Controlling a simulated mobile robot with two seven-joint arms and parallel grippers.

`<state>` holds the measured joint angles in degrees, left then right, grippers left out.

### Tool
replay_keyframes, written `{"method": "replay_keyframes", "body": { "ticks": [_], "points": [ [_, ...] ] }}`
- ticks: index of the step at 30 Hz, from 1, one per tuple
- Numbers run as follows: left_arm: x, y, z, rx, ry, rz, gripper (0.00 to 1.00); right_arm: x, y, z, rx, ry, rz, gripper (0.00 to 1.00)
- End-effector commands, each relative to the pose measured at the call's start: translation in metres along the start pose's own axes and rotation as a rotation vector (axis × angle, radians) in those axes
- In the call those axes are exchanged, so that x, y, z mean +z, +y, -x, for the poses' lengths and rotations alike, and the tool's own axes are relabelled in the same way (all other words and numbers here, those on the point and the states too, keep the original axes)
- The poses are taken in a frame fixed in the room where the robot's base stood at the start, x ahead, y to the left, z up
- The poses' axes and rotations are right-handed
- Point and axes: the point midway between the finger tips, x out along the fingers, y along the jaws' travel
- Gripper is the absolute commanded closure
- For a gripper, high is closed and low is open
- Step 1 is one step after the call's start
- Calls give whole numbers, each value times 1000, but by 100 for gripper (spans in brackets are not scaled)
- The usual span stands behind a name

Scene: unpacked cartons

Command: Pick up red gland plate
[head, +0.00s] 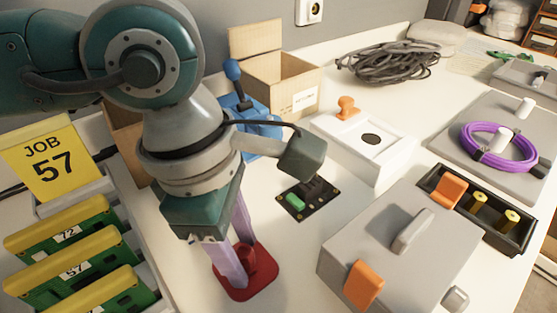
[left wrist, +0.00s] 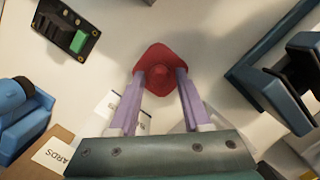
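The red gland plate (head: 247,283) lies flat on the white bench, with a round raised boss in its middle. It also shows at the upper middle of the left wrist view (left wrist: 160,54). My left gripper (head: 236,262) points down over the plate, its pale purple fingers on either side of the boss. In the left wrist view the gripper (left wrist: 161,78) looks open, with a small gap beside the boss. The near finger hides part of the boss in the head view, and contact is hard to tell. My right gripper is not in view.
A black board with a green part (head: 307,198) lies just beyond the plate. Green cards with yellow edges (head: 75,260) stand in a rack at left. A grey box with orange latches (head: 390,250) is at right. A blue tool (head: 262,132) and open carton (head: 285,85) stand behind.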

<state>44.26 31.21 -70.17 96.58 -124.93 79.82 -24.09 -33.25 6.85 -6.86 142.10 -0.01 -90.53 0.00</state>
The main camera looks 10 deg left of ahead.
Motion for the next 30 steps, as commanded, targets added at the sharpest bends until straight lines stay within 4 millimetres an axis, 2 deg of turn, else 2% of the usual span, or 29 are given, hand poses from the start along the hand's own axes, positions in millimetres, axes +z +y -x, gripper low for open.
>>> {"method": "replay_keyframes", "body": {
  "ticks": [2,12,30],
  "points": [
    [0,0,0,0,0,0,62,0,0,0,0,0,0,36],
    [0,0,0,0,0,0,100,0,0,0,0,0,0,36],
    [1,0,5,1,-1,0,100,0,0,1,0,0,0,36]
  ]
}}
